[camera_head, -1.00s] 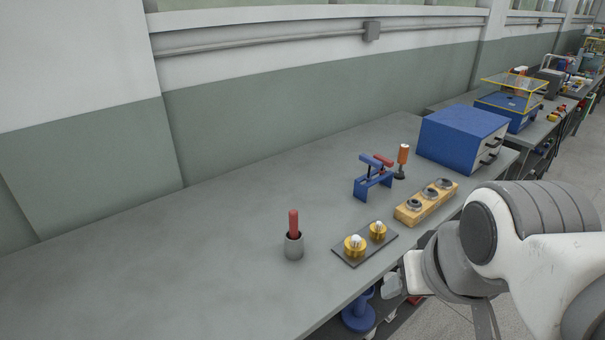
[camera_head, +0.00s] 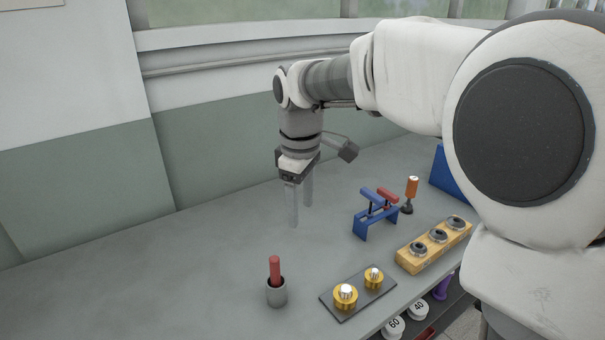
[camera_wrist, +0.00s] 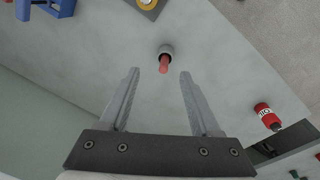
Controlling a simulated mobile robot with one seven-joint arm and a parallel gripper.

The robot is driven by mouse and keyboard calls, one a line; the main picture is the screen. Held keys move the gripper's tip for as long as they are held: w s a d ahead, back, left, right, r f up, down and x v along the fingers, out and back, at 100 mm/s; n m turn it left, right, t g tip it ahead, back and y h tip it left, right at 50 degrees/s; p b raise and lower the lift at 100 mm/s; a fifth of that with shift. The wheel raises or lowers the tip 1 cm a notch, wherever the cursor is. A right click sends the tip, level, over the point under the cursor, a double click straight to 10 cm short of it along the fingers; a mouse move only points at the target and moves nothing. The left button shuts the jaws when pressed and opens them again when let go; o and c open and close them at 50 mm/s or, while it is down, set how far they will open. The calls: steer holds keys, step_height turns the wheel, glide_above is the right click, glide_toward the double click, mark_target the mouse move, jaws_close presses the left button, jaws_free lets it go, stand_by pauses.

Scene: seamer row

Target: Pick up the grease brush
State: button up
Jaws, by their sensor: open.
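The grease brush appears to be the red-handled tool (camera_head: 275,268) standing upright in a small grey cup (camera_head: 277,294) near the bench's front edge. Only its handle shows; its lower end is hidden in the cup. In the wrist view the red handle (camera_wrist: 164,65) and cup (camera_wrist: 167,49) lie beyond the fingertips, between the lines of the two fingers. My gripper (camera_head: 300,212) points down over the bench, farther back than the cup and above it. It is open and empty, and its fingers (camera_wrist: 160,78) also show in the wrist view.
Right of the cup is a dark plate (camera_head: 378,292) with two brass pieces. Beyond are a wooden block (camera_head: 420,256) with ringed parts, a blue stand (camera_head: 362,230) with blue and red handles, and an orange-handled tool (camera_head: 411,188). The bench's left side is clear.

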steer(key=w+a+f+n+g, duration=0.1)
steer(key=w+a+f+n, duration=0.2)
steer(key=a, duration=0.2)
glide_toward(275, 268)
steer(key=f, duration=0.2)
steer(key=w+f, duration=0.1)
steer(key=f, duration=0.3)
steer(key=shift+w+d, duration=0.1)
steer(key=shift+w, duration=0.2)
steer(key=shift+s+a+f, duration=0.1)
steer(key=shift+f, duration=1.25)
steer(key=shift+a+f, duration=0.1)
steer(key=shift+f, duration=1.3)
jaws_close()
